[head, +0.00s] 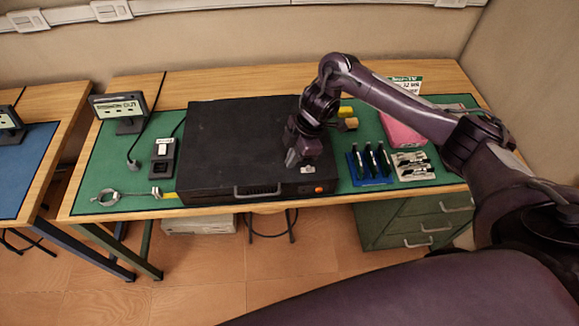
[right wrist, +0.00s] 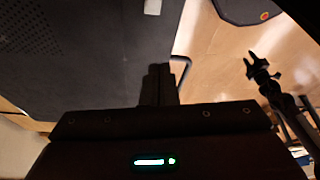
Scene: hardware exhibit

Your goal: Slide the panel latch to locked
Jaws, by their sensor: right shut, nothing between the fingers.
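A black panel box (head: 235,140) lies on the green mat, with a handle on its front edge. A small pale piece (head: 307,169), which looks like the latch, sits near the box's front right corner; a pale piece also shows at the top of the right wrist view (right wrist: 152,6). Whether it is at locked is too small to tell. My right gripper (head: 292,161) is shut and empty, just left of that piece in the head view; contact cannot be told. Its closed fingers (right wrist: 160,84) show in the wrist view. What looks like my left gripper (right wrist: 260,68) is at the right there.
An orange button (head: 319,189) is on the box front. A blue rack (head: 368,168) of dark tools, a pink block (head: 402,130) and yellow pieces (head: 346,112) are to the right. A display (head: 118,108), a black switch unit (head: 163,158) and a metal clamp (head: 112,197) are to the left.

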